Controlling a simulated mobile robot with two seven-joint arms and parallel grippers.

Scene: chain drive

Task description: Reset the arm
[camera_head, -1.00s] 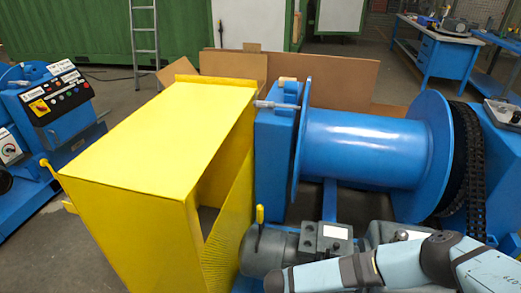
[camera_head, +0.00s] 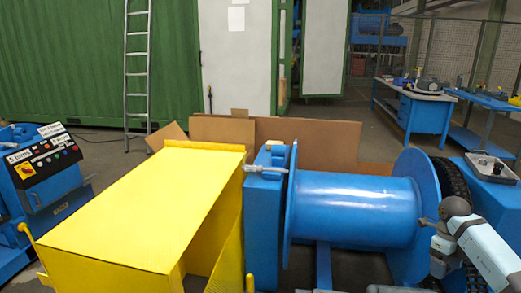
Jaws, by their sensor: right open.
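My right arm comes in from the lower right, its grey-blue links bent at a dark wrist joint. The right gripper (camera_head: 427,222) shows small, in front of the right flange of the blue drum (camera_head: 355,208). Its jaws are open, and I see nothing held in them. The black chain (camera_head: 452,178) runs around the drum's right end, and my arm hides part of it. My left arm and gripper are not in view.
A yellow guard box (camera_head: 145,210) stands left of the drum. A blue control console (camera_head: 45,175) is at far left. Cardboard sheets (camera_head: 290,140) lean behind the drum. A metal tray (camera_head: 490,168) sits at right. A blue workbench (camera_head: 415,105) stands farther back.

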